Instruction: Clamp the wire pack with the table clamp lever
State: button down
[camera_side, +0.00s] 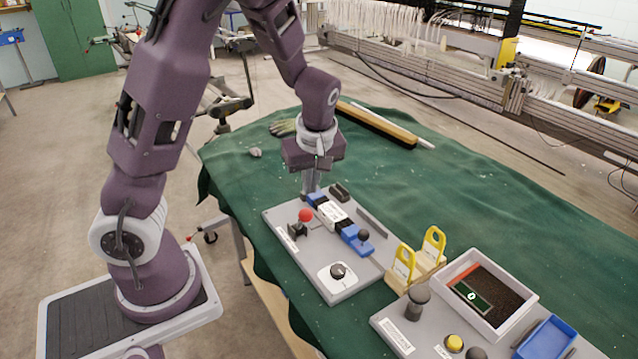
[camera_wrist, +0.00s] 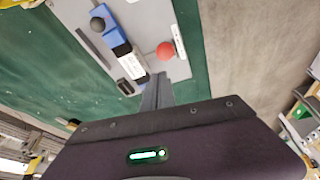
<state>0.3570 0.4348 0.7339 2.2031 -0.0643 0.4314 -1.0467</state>
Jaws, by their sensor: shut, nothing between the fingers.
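My gripper (camera_side: 311,188) points down over the far end of a grey board (camera_side: 347,293), its fingers shut and empty. In the wrist view the closed fingers (camera_wrist: 158,88) show close to the red ball. The red ball knob (camera_side: 305,215) tops a short dark lever at the board's left side; the ball shows in the wrist view (camera_wrist: 166,50). A white labelled block (camera_side: 331,213), perhaps the wire pack, lies between blue blocks (camera_side: 351,232). A black ball knob (camera_side: 364,235) stands on the near blue block. I cannot tell whether the fingertips touch anything.
A dial (camera_side: 338,271) sits at the board's near end and a dark block (camera_side: 340,192) at its far end. Yellow-handled tools (camera_side: 433,243), a second board with a tray (camera_side: 486,293) and a blue bin (camera_side: 545,341) stand right. Green cloth (camera_side: 450,205) is clear behind.

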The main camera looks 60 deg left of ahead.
jog(key=d+r, duration=0.2)
jog(key=d, duration=0.3)
jog(key=shift+s+r, duration=0.15)
jog(key=shift+r, duration=0.25)
jog(key=s+d+r+m+t+h, duration=0.1)
jog(key=s+d+r+m+t, duration=0.1)
jog(key=s+d+r+m, duration=0.2)
jog(key=s+d+r+m+t+h, duration=0.2)
jog(key=s+d+r+m, duration=0.2)
jog(key=s+r+m, duration=0.4)
jog(key=s+m, duration=0.4)
jog(key=s, duration=0.2)
jog(key=shift+d+r+t, duration=0.3)
jog(key=shift+d+r, duration=0.05)
jog(key=shift+r, duration=0.05)
